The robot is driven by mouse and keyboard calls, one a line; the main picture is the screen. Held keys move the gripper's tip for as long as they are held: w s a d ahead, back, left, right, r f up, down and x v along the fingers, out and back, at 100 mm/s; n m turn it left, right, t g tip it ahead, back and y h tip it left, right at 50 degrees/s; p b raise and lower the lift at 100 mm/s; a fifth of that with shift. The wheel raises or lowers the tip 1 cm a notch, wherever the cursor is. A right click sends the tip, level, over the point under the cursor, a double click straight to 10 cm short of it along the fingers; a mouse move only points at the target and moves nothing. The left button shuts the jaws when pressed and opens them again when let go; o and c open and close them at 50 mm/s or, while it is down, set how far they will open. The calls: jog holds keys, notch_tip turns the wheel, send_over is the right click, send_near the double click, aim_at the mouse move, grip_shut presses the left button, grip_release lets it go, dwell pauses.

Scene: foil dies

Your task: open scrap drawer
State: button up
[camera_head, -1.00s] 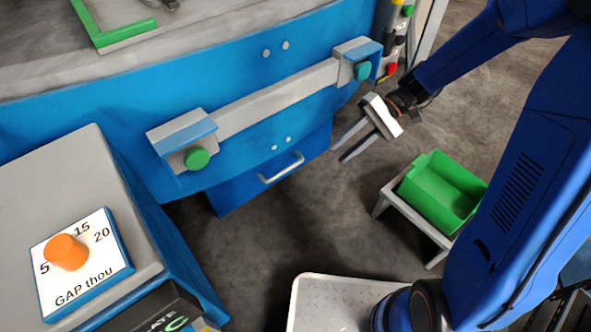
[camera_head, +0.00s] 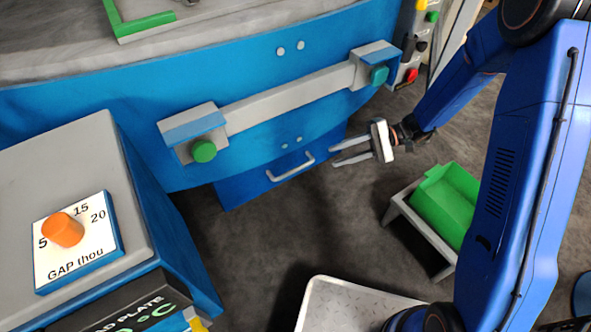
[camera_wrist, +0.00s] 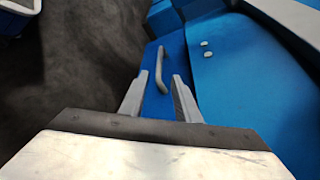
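The blue scrap drawer (camera_head: 240,187) is under the curved front of the blue machine, with a pale bar handle (camera_head: 291,166) on its face. It looks shut, as far as I can tell. My gripper (camera_head: 333,156) is open and empty, to the right of the handle and apart from it, with its fingers pointing left toward it. In the wrist view the handle (camera_wrist: 161,70) shows ahead, between the lines of the two spread fingers (camera_wrist: 157,90), against the blue drawer face (camera_wrist: 154,100).
A long grey bar with green knobs (camera_head: 290,97) runs across the machine front above the drawer. A green bin (camera_head: 446,207) on a grey stand is at the right. A grey console with an orange dial (camera_head: 62,230) is at the left. Dark floor before the drawer is clear.

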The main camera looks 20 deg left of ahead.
aim_at(300, 169)
jog(key=x, duration=1.5)
grip_shut()
